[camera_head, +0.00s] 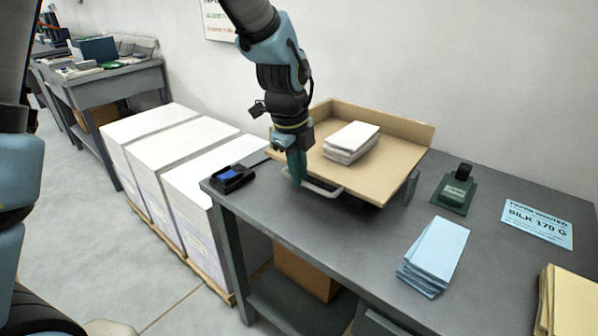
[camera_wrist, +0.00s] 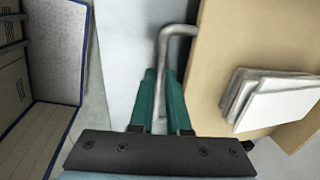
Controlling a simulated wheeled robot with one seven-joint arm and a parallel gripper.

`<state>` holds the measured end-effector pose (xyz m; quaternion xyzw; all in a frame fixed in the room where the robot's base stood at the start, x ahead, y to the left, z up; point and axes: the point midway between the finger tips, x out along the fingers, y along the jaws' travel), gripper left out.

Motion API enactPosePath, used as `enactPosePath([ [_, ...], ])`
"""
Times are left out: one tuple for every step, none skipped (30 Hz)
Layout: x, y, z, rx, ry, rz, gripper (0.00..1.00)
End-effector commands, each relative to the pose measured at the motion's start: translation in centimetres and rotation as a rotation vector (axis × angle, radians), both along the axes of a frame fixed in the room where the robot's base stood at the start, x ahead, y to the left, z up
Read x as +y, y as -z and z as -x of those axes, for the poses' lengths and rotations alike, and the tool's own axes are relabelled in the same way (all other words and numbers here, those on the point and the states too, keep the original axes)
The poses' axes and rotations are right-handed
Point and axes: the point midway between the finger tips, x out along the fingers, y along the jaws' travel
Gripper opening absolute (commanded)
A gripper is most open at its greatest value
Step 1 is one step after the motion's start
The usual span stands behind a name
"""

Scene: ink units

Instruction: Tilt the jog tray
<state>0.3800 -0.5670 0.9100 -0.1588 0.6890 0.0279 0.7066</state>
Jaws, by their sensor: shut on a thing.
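A pale metal handle (camera_head: 323,190) runs along the tray's front edge. My gripper (camera_head: 297,180) is at the handle's left end. In the wrist view its green fingers (camera_wrist: 159,98) are shut on the handle (camera_wrist: 178,32), beside the tray (camera_wrist: 212,60) and the paper stack (camera_wrist: 275,103).
The grey table (camera_head: 345,240) also holds a small black device with a blue screen (camera_head: 232,177) on the left, a dark green block (camera_head: 456,192), a blue paper stack (camera_head: 435,255) and a blue sign (camera_head: 538,224). Tall white paper stacks (camera_head: 180,150) stand left of the table.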

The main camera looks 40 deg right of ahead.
Motion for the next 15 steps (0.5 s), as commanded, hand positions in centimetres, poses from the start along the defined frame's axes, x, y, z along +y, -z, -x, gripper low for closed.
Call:
enactPosePath([
  [0.04,0.03,0.01,0.000,0.000,-0.001,0.00],
  [0.04,0.03,0.01,0.000,0.000,-0.001,0.00],
  [0.04,0.03,0.01,0.000,0.000,-0.001,0.00],
  [0.04,0.03,0.01,0.000,0.000,-0.001,0.00],
  [0.04,0.04,0.01,0.000,0.000,-0.001,0.00],
  [0.04,0.04,0.01,0.000,0.000,-0.001,0.00],
  [0.04,0.04,0.01,0.000,0.000,-0.001,0.00],
  [0.05,0.04,0.01,0.001,0.000,-0.002,0.00],
  [0.05,0.04,0.01,0.001,0.000,-0.002,0.00],
  [0.05,0.04,0.01,0.001,0.000,-0.002,0.00],
  [0.05,0.04,0.01,0.001,0.000,-0.002,0.00],
  [0.05,0.02,0.01,0.001,0.000,-0.002,0.00],
  [0.04,-0.03,0.01,0.001,0.000,-0.003,0.00],
  [0.01,-0.15,0.01,0.003,0.000,-0.006,0.00],
  [-0.03,-0.37,0.01,0.004,0.001,-0.011,0.00],
])
